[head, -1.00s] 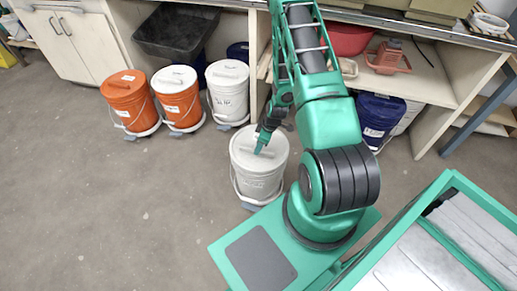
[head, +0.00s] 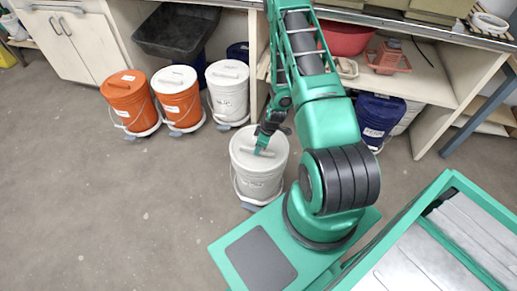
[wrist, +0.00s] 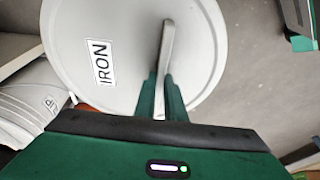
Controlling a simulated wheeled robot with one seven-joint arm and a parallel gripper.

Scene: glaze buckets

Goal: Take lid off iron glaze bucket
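The iron glaze bucket (head: 258,185) is a pale grey bucket standing on the floor in front of my base. Its grey lid (head: 245,145) sits on top of it. In the wrist view the lid (wrist: 125,45) carries a white label reading IRON (wrist: 102,63) and a raised bar handle (wrist: 166,45). My gripper (head: 262,149) is over the lid. In the wrist view my gripper's fingers (wrist: 161,85) are on both sides of the handle and look closed on it. The inside of the bucket is hidden.
Two orange buckets (head: 127,103) (head: 182,112) and a white bucket (head: 228,105) stand at the left by the shelves. A dark blue bucket (head: 376,122) stands under the bench at the right. The floor (head: 110,210) at the left is clear.

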